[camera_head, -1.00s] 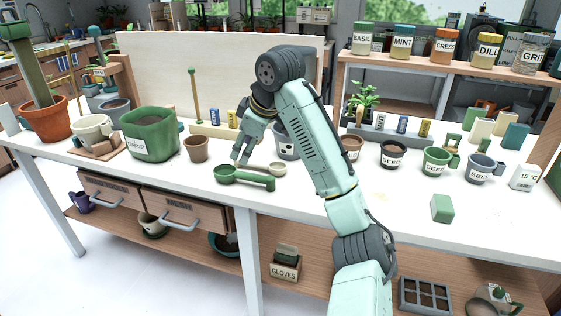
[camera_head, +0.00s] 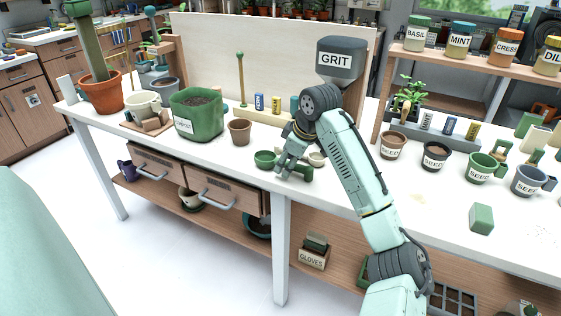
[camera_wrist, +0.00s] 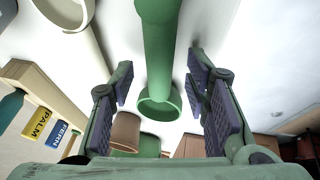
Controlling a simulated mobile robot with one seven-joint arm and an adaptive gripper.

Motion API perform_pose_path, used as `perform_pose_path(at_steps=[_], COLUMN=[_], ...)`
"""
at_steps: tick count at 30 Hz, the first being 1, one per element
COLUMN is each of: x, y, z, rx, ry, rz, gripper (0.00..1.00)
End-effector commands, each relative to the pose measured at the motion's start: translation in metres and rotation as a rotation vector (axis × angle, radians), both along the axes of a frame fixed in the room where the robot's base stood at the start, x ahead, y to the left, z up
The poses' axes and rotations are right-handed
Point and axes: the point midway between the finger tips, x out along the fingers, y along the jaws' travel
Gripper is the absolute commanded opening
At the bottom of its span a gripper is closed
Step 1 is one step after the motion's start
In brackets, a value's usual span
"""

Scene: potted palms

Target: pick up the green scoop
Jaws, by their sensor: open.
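The green scoop (camera_head: 265,158) lies on the white bench top in the head view, its handle partly hidden by my gripper (camera_head: 289,166). In the wrist view the scoop (camera_wrist: 160,60) runs down the middle, with its round bowl towards the bottom and its handle towards the top. My gripper is open, with one finger to the left and one to the right of the scoop. I see a gap on both sides, and nothing is held.
A cream scoop (camera_head: 317,158) lies close to the right of my gripper. A brown pot (camera_head: 239,133) and a large green planter (camera_head: 197,116) stand to the left. A grey GRIT container (camera_head: 341,60) is behind my arm. The bench front edge is close.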

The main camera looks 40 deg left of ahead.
Motion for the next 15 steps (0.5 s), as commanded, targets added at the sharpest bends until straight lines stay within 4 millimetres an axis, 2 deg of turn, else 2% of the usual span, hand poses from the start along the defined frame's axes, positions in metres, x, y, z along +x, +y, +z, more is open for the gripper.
perform_pose_path(at_steps=[7, 15], x=[0.0006, 0.0005], y=[0.0007, 0.0005], z=[-0.0020, -0.0017], rx=[0.001, 0.001], ry=[0.000, -0.001], rz=[-0.001, 0.000], gripper=[0.43, 0.25])
